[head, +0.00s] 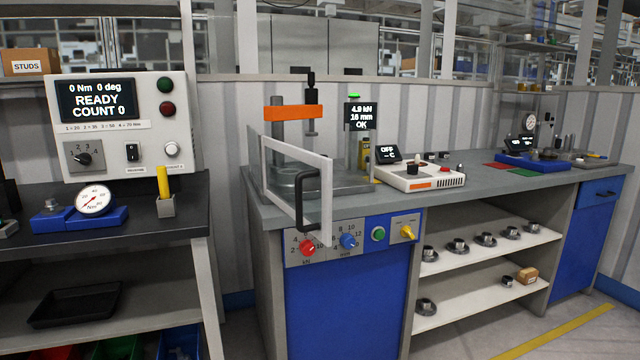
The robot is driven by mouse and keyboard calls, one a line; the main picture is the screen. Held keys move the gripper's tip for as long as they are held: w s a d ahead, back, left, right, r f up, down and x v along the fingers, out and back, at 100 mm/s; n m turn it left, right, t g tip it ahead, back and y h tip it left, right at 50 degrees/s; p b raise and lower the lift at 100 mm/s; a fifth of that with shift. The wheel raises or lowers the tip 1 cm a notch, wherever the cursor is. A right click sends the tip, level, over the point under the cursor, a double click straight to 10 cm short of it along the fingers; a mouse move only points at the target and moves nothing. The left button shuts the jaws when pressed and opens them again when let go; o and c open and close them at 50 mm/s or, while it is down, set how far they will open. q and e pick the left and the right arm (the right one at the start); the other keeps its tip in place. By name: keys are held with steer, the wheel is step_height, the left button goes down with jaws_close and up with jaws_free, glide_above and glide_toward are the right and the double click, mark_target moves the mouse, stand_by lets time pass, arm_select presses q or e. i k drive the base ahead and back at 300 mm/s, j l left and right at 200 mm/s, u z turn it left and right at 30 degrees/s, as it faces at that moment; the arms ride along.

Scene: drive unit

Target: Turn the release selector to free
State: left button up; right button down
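A yellow selector knob (407,232) sits at the right end of the press's front control panel (375,243). Its pointer appears tilted to the upper left. The small labels above it are too small to read, so I cannot confirm that it is the release selector. The press (293,112) stands above it with an orange crossbeam, and its display (361,116) reads 4.9 kN, 15 mm, OK. Neither of my grippers is in view.
A clear guard door with a dark handle (308,198) stands in front of the press. The panel also has a red knob (307,247), a blue knob (348,241) and a green button (378,234). A READY panel (117,125) stands left. The floor front right is clear.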

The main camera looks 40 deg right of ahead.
mark_target(405, 231)
steer(key=z, duration=1.05)
